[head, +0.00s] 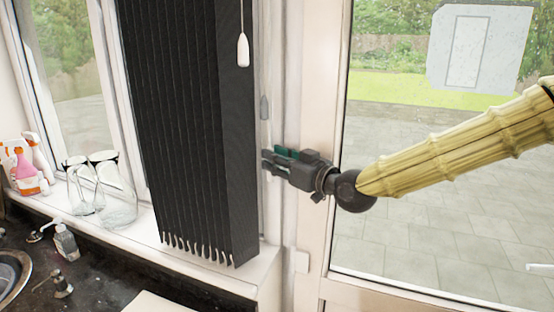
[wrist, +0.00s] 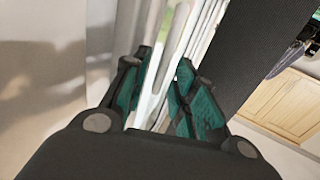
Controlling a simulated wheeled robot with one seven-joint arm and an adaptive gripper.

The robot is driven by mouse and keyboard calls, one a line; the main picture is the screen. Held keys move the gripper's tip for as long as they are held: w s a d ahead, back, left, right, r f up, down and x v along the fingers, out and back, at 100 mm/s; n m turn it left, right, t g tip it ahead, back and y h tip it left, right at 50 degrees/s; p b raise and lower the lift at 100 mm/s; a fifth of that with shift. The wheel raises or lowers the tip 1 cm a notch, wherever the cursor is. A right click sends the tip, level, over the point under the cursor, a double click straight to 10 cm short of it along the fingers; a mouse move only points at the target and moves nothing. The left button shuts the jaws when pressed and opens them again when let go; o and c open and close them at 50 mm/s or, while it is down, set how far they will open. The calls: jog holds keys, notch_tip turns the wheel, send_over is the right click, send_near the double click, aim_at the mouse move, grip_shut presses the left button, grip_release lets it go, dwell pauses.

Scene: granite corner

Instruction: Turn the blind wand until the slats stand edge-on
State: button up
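The black vertical blind (head: 185,130) hangs in front of the window, its slats bunched side by side with their lower ends just above the sill. It also shows as a dark band in the wrist view (wrist: 252,50). A thin pale wand hangs just right of the blind, with a grey piece (head: 264,107) on it above my gripper. My gripper (head: 268,160) points left at the wand's line, beside the blind's right edge. In the wrist view its teal-padded fingers (wrist: 163,85) stand apart, with a white rod (wrist: 160,65), apparently the wand, between them. Contact with the pads cannot be told.
A cord with a white pull (head: 243,50) hangs in front of the blind. Glass jugs (head: 115,195) and spray bottles (head: 25,165) stand on the sill at left. A soap dispenser (head: 65,240) stands by the sink. A glazed door (head: 430,200) is at right behind my arm.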

grip_shut()
jog(key=shift+w+d+n+g+y+b, duration=0.1)
jog(key=shift+n+g+y+b, duration=0.25)
jog(key=shift+n+g+y, duration=0.2)
jog(key=shift+r+n+g+y+p, duration=0.15)
jog(key=shift+n+g+y+p, duration=0.3)
jog(key=shift+g, duration=0.3)
jog(key=n+g+y+p, duration=0.1)
jog(key=p, duration=0.1)
jog(key=shift+w+d+r+p, duration=0.1)
jog(key=shift+w+r+p, duration=0.05)
jog(key=shift+p, duration=0.15)
jog(key=shift+f+n+g+p, duration=0.2)
jog(key=shift+n+g+p, duration=0.1)
jog(key=shift+g+p, duration=0.25)
jog(key=shift+o, duration=1.3)
grip_release()
jog(key=shift+f, duration=0.1)
jog(key=v, duration=1.2)
jog(key=shift+f, duration=0.15)
